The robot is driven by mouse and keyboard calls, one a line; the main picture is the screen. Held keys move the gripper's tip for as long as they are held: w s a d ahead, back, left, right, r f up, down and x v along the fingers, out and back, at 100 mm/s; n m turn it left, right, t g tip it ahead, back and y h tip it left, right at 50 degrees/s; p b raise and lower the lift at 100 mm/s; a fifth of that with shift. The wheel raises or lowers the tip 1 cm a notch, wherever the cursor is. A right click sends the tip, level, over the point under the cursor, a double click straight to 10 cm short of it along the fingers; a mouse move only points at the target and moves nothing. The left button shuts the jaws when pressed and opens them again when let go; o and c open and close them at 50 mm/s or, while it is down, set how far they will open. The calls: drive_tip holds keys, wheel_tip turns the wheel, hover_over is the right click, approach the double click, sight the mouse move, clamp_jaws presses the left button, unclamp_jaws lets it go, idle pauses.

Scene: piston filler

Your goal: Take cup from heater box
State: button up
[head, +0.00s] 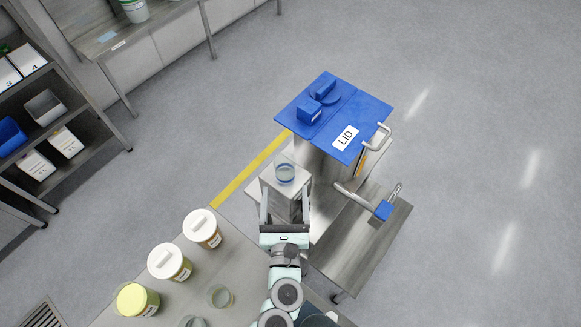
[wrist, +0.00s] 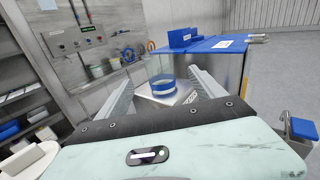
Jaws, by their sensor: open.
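A clear cup (head: 285,174) with a blue band stands upright on a small metal box top (head: 303,187), beside the larger metal machine with the blue lid. In the wrist view the cup (wrist: 161,85) stands ahead, between and beyond my open fingers. My gripper (head: 285,207) is open and empty, its two fingers pointing toward the cup. In the wrist view my gripper (wrist: 163,92) shows a finger on each side of the cup, apart from it as far as I can see.
The blue lid (head: 365,117), marked LID, tops the machine at the right, with a bent metal handle (head: 379,137). White-lidded jars (head: 203,228), a yellow-topped jar (head: 137,300) and a clear cup (head: 220,296) stand on the near table. Shelving is at left; open floor lies right.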

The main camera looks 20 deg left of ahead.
sight(285, 165)
drive_tip(key=p+x, duration=0.1)
drive_tip(key=x, duration=0.8)
drive_tip(key=shift+w, duration=0.25)
drive_tip(key=shift+c, duration=0.2)
drive_tip(key=c, duration=1.4)
